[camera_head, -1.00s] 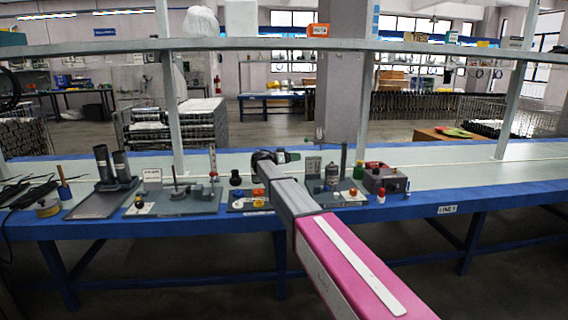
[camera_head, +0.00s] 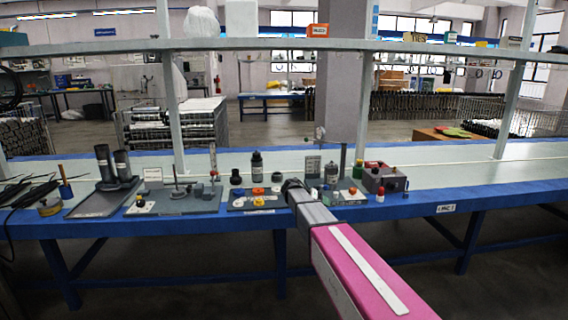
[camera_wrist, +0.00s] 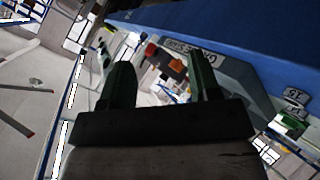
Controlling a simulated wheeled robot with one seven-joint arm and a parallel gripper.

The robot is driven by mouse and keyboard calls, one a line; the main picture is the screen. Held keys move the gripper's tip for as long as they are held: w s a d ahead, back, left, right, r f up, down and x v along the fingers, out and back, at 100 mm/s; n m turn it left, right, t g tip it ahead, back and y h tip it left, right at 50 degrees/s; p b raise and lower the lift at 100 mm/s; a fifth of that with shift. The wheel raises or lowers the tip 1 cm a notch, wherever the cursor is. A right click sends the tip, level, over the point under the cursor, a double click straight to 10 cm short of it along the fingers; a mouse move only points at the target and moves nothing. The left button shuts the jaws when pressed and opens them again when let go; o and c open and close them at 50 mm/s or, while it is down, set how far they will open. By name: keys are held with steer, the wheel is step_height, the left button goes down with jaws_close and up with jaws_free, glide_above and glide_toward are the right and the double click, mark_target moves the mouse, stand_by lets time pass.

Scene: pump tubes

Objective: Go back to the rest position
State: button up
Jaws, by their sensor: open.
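My gripper shows in the wrist view (camera_wrist: 160,68) with its two dark fingers apart and nothing between them. In the head view my arm reaches from the lower right to the front edge of the blue-edged workbench (camera_head: 470,196). The dark end of the arm is near the middle station plate (camera_head: 246,204), and the fingertips cannot be made out there. A dark bottle (camera_head: 257,166) stands upright on the bench, behind and left of the arm's end.
Left are a plate with two dark tubes (camera_head: 122,165) and a grey station plate (camera_head: 200,203). Right are a post station (camera_head: 343,163) and a grey-red box (camera_head: 385,179). A shelf (camera_head: 280,44) spans above. The bench's right part is clear.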

steer(key=s+d+f+n+g+y, duration=0.1)
steer(key=s+f+y, duration=0.4)
steer(key=s, duration=1.1)
steer(key=s+d+f+n+g+y, duration=0.1)
steer(key=s+f+n+y, duration=0.3)
steer(key=s, duration=1.2)
step_height(320, 180, down, 4)
steer(key=shift+r+y, duration=0.1)
steer(key=shift+y, duration=1)
